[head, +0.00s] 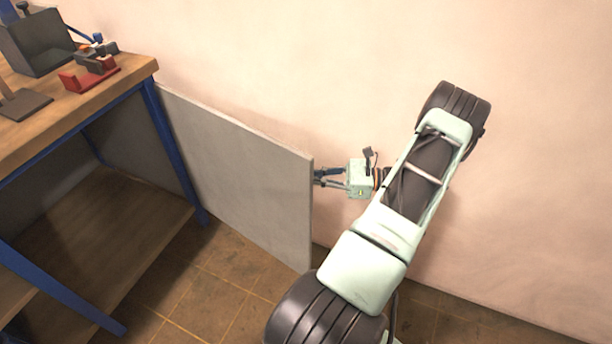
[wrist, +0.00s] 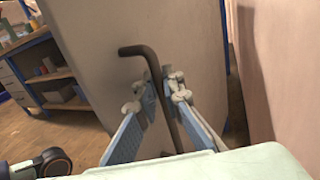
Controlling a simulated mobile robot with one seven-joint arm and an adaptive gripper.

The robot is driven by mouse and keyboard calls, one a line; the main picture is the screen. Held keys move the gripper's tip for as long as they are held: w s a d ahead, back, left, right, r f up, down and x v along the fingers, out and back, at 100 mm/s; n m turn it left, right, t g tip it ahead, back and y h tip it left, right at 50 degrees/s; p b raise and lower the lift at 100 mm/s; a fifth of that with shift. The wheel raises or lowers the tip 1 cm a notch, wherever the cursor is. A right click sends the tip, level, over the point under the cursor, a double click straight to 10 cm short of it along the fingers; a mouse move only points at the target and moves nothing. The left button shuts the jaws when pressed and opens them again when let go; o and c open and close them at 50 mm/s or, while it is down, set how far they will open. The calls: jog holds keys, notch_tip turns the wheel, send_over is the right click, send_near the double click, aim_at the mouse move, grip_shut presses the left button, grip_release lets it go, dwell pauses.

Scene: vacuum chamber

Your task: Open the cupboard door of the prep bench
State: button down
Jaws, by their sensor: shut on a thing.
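The cupboard door (head: 240,175) is a flat grey panel. It stands swung well out from the prep bench (head: 90,115), hinged beside the blue corner leg, and the cupboard's front is open. In the wrist view the door (wrist: 95,65) fills the middle, with a dark bent bar handle (wrist: 132,50) on its face. My gripper (wrist: 162,88) has its fingers on either side of the handle's upright part and is shut on it. In the head view my gripper (head: 322,178) is at the door's free edge; the door hides the handle and fingertips there.
The bench top carries a grey box (head: 38,42), a red vise-like tool (head: 88,75) and a dark flat block (head: 22,104). A bare wooden shelf (head: 120,230) shows inside. A pale wall (head: 300,70) runs close behind the door and my arm. Tiled floor lies below.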

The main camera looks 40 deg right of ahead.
jog(key=shift+w+d+f, duration=0.1)
jog(key=shift+d, duration=0.1)
dwell(0.4)
jog(key=c, duration=2.1)
grip_release()
jog(key=v, duration=0.7)
jog(key=shift+d, duration=0.15)
